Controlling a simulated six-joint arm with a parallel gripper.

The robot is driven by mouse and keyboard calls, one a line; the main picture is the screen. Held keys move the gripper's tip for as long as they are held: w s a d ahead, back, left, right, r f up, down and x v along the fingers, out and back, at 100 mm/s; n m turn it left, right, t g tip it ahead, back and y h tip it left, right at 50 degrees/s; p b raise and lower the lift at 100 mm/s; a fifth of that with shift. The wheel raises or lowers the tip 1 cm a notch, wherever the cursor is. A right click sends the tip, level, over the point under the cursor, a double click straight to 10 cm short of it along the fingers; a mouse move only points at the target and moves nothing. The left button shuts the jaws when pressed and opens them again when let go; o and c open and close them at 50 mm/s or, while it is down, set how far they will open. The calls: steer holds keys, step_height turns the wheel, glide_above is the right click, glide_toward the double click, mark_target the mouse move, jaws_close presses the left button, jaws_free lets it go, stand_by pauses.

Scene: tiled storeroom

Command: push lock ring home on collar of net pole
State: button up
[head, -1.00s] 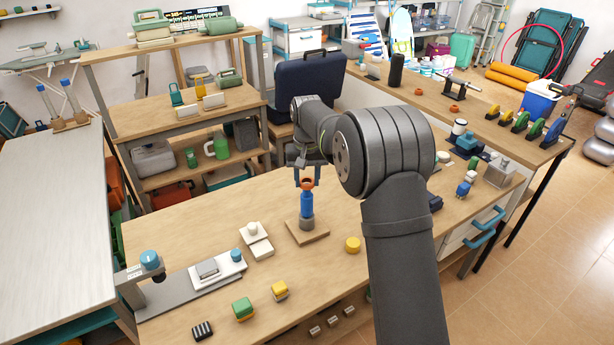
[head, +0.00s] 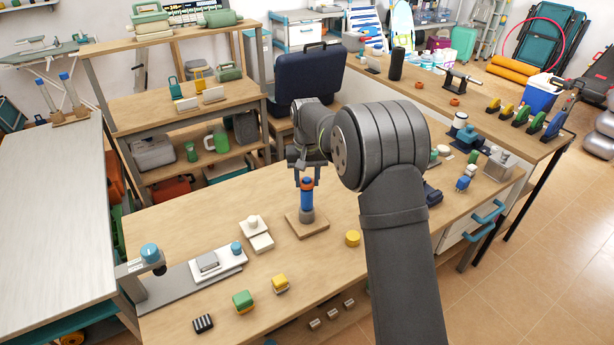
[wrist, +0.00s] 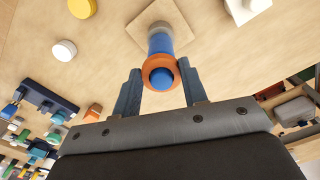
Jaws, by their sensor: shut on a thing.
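The net pole is a short blue post (head: 307,200) standing upright on a square wooden base (head: 307,226), with a grey collar (head: 307,216) at its foot. The orange lock ring (head: 307,185) is at the pole's upper end, well above the grey collar. In the wrist view the blue pole top fills the hole of the ring (wrist: 148,67), so the ring appears to be around it. My gripper (wrist: 160,78) is shut on the ring, one finger on each side. It also shows in the head view (head: 305,180), pointing down over the pole.
A yellow round piece (head: 352,238) lies right of the base. Bare tabletop surrounds the base.

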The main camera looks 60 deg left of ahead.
steer(key=shift+f, duration=0.55)
steer(key=o, duration=1)
steer(key=shift+o, duration=0.2)
step_height(320, 180, up, 17)
steer(key=shift+r, duration=0.2)
step_height(320, 180, down, 17)
steer(key=shift+f, duration=0.2)
stand_by(0.3)
